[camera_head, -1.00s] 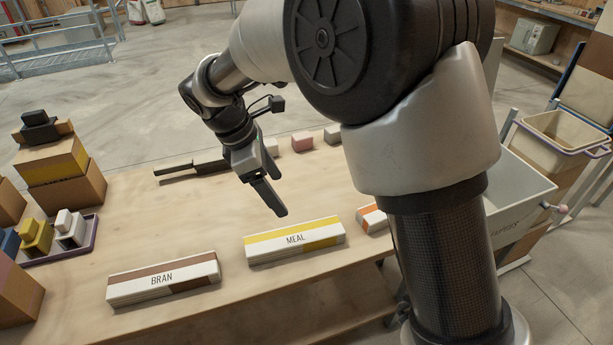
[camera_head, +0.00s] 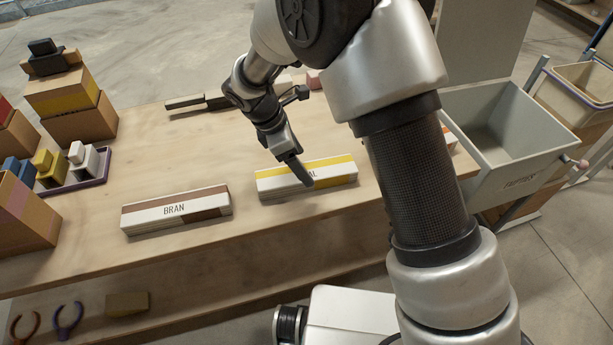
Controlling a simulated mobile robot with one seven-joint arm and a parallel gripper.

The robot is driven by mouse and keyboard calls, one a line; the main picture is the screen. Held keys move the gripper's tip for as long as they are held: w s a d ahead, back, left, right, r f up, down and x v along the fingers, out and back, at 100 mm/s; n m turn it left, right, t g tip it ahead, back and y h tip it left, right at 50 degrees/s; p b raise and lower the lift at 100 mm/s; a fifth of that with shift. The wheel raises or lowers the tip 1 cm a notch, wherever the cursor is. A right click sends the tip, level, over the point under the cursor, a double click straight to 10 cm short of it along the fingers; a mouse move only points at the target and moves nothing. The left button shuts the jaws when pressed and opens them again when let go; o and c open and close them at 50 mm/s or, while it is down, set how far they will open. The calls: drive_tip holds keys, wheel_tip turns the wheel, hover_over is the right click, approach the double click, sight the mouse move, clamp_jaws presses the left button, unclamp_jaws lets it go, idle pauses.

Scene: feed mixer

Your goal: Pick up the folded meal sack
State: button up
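The folded meal sack (camera_head: 335,171) is a flat white bundle with a yellow band, lying on the wooden table near its front edge. Part of its label is hidden behind my gripper (camera_head: 304,178). My gripper points down in front of the sack's middle in this view. I cannot tell whether its fingers touch the sack or hover above it. The fingers overlap from this angle, so their gap does not show. The folded bran sack (camera_head: 178,211), white with a brown band, lies to the left of the meal sack.
A dark-handled tool (camera_head: 200,101) lies behind my gripper. Stacked boxes (camera_head: 78,115) and a tray (camera_head: 103,172) with small blocks fill the table's left. A grey hopper (camera_head: 503,180) stands at the right. A lower shelf holds two ring-shaped tools and a box (camera_head: 127,304).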

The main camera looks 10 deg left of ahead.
drive_tip(key=x, duration=0.4)
drive_tip(key=shift+s+f, duration=0.1)
drive_tip(key=shift+f, duration=0.35)
drive_tip(key=shift+r, duration=0.1)
drive_tip(key=c, duration=1.2)
